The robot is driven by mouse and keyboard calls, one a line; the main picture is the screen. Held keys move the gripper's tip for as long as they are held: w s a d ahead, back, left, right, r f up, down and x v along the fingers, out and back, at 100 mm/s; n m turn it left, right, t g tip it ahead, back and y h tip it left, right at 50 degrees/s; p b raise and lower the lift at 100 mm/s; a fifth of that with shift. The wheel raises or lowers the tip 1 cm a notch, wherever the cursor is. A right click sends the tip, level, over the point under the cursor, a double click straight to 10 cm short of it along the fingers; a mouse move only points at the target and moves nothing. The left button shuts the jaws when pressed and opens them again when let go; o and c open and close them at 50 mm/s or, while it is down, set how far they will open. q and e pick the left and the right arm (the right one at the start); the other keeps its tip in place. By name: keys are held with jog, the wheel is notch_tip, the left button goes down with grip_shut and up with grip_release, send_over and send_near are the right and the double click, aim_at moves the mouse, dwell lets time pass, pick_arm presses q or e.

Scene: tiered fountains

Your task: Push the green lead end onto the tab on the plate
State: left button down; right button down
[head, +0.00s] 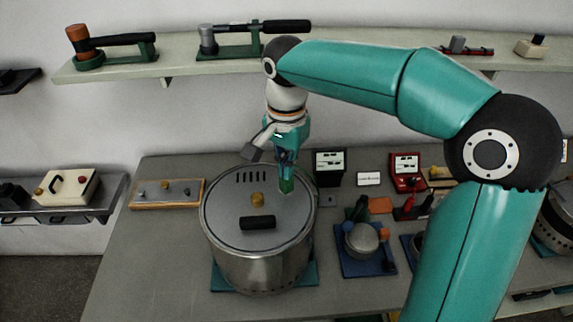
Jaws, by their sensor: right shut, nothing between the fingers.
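My right gripper (287,180) points down over the back right of a large steel pot's lid. It is shut, with nothing visible held in it. A small green piece shows right at its fingertips; I cannot tell whether this is the green lead end or part of the gripper. A grey plate (152,197) with a wooden edge and several small studs lies left of the pot; I cannot tell which of them is a tab, or whether this is the task's plate. My left gripper is not in view.
The steel pot (258,262) has a black handle (258,222) and a brass knob (257,199) on its lid. A black meter (329,168), a red meter (406,172) and a blue-based device (362,241) stand to the right. A shelf (190,62) runs behind. The table's front left is clear.

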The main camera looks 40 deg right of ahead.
notch_tip(320, 180, up, 3)
jog(key=p, duration=0.3)
notch_tip(320, 180, up, 12)
jog(key=shift+f, duration=0.2)
dwell(0.5)
